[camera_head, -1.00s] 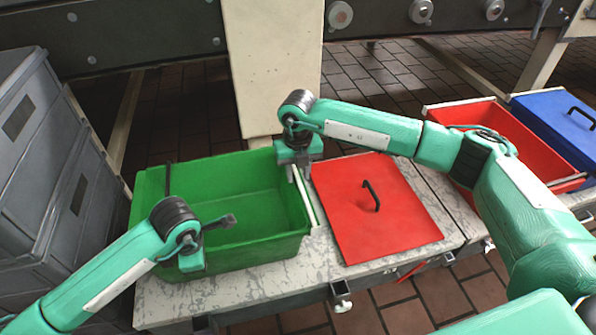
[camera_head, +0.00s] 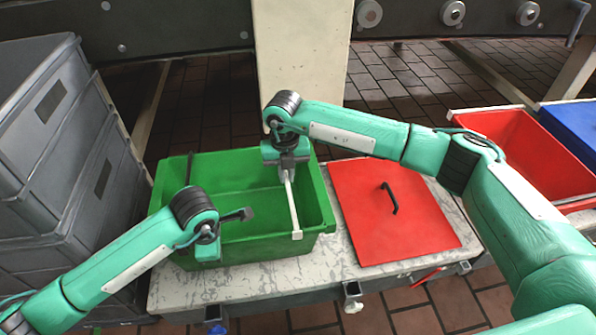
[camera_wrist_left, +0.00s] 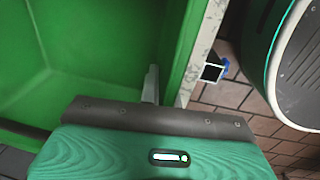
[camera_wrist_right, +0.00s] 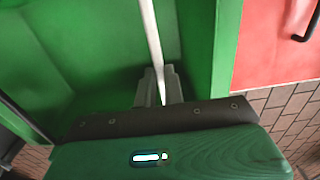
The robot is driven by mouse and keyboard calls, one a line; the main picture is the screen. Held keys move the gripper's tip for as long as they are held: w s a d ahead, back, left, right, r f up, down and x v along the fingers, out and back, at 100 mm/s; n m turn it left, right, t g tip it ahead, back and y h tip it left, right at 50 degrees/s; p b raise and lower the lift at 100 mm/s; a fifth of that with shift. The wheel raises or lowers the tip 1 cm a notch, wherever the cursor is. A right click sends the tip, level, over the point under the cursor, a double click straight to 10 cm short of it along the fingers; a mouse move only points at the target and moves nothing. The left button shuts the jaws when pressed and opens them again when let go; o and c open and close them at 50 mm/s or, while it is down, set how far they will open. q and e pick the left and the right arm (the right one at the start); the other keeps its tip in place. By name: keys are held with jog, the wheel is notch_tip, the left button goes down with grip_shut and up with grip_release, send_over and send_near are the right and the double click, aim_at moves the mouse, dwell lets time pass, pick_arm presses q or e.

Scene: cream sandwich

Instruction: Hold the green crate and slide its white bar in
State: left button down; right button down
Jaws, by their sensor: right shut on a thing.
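The open green crate (camera_head: 262,250) stands on the stone-patterned bench. My right gripper (camera_head: 287,172) is over its right half, pointing down and shut on the white bar (camera_head: 293,208). The bar runs front to back, left of the crate's right wall, with its near end at the front rim. In the right wrist view the bar (camera_wrist_right: 152,38) passes between the fingers (camera_wrist_right: 159,88). My left gripper (camera_head: 228,222) is at the crate's front wall. In the left wrist view its fingers (camera_wrist_left: 150,86) show beside the green wall; their gap is not clear.
A red lid (camera_head: 400,230) with a black handle lies right of the crate. Grey stacked bins (camera_head: 50,150) stand at the left. A red crate (camera_head: 520,150) and a blue lid (camera_head: 575,125) are at the far right. A pale post (camera_head: 300,60) rises behind.

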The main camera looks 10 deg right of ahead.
jog(key=shift+a, duration=0.2)
jog(key=c, duration=1.5)
grip_release()
notch_tip(320, 180, up, 12)
jog(key=shift+r, duration=0.1)
pick_arm(q)
jog(key=c, duration=1.5)
grip_release()
